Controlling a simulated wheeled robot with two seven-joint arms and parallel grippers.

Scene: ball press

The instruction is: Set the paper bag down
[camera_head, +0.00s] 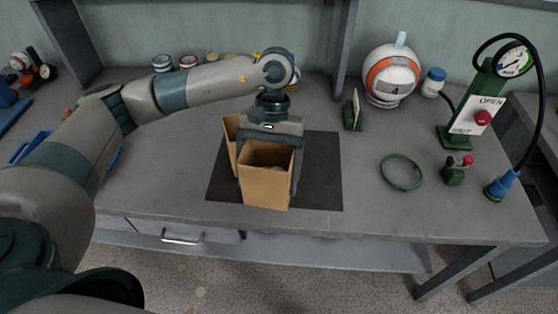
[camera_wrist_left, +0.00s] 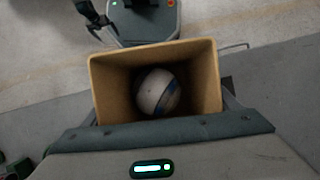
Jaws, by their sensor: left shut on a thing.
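The brown paper bag (camera_head: 265,185) hangs upright under my left gripper (camera_head: 268,160), at the front part of the dark mat (camera_head: 322,170). The left gripper is shut on the bag, with a finger on either side of it. In the left wrist view the open bag (camera_wrist_left: 210,85) holds a white ball with a blue band (camera_wrist_left: 158,92). I cannot tell whether the bag's bottom touches the mat. A dark jawed part at the top left of the left wrist view may be my right gripper; its state is unclear.
A green ring (camera_head: 401,172), a small green block with a red knob (camera_head: 455,173) and a gauge stand (camera_head: 462,125) are to the right. A ball marked 4 (camera_head: 391,78) stands at the back. The table's front edge is close.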

